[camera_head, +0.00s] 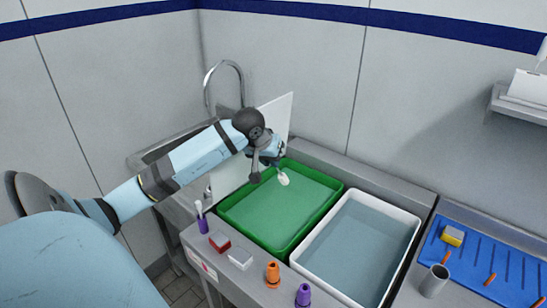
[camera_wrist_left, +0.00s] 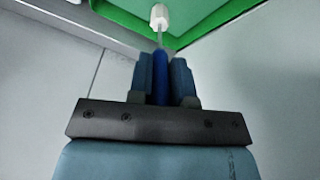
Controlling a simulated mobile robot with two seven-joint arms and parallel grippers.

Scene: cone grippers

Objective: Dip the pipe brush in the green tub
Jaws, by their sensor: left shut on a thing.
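The green tub (camera_head: 246,237) stands on the counter, with green liquid in it. It also shows at the top of the left wrist view (camera_wrist_left: 225,15). My left gripper (camera_head: 277,160) is over the back part of the tub. It is shut on the blue handle (camera_wrist_left: 160,72) of the pipe brush. The brush's white head (camera_head: 284,179) points downward, in front of the green liquid in the head view. It also shows in the left wrist view (camera_wrist_left: 159,17). I cannot tell whether it touches the liquid. My right gripper is not in view.
A white tub (camera_head: 415,232) of clear liquid stands right of the green one. A purple holder with a brush (camera_head: 202,222), red (camera_head: 220,243) and white blocks (camera_head: 240,260), and orange (camera_head: 272,273) and purple (camera_head: 303,294) pieces line the front ledge. A white panel (camera_head: 283,112) stands behind.

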